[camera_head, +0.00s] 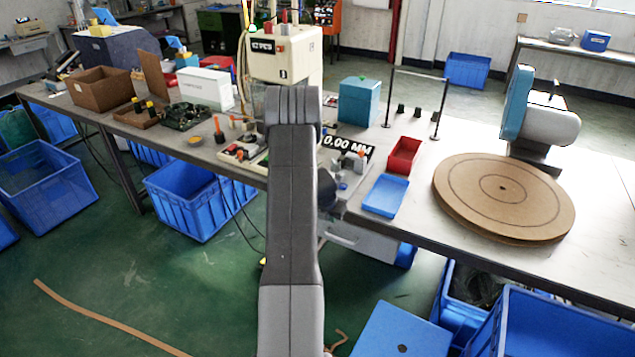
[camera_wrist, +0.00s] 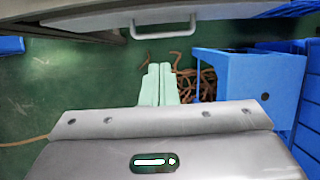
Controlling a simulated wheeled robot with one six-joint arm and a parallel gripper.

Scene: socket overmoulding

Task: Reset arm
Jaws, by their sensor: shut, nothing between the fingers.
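My gripper (camera_wrist: 158,88) shows in the wrist view as two pale green fingers side by side, shut with nothing between them. It points down toward the green floor in front of the workbench, below a drawer handle (camera_wrist: 163,29). In the head view my arm reaches forward to the bench edge, and the gripper itself is hidden behind it. The workbench (camera_head: 415,216) runs across the head view. My arm covers part of its middle.
Several blue crates (camera_head: 195,207) stand under and before the bench. On the bench are a round brown turntable (camera_head: 475,200), a red tray (camera_head: 403,156) and a blue tray (camera_head: 386,195).

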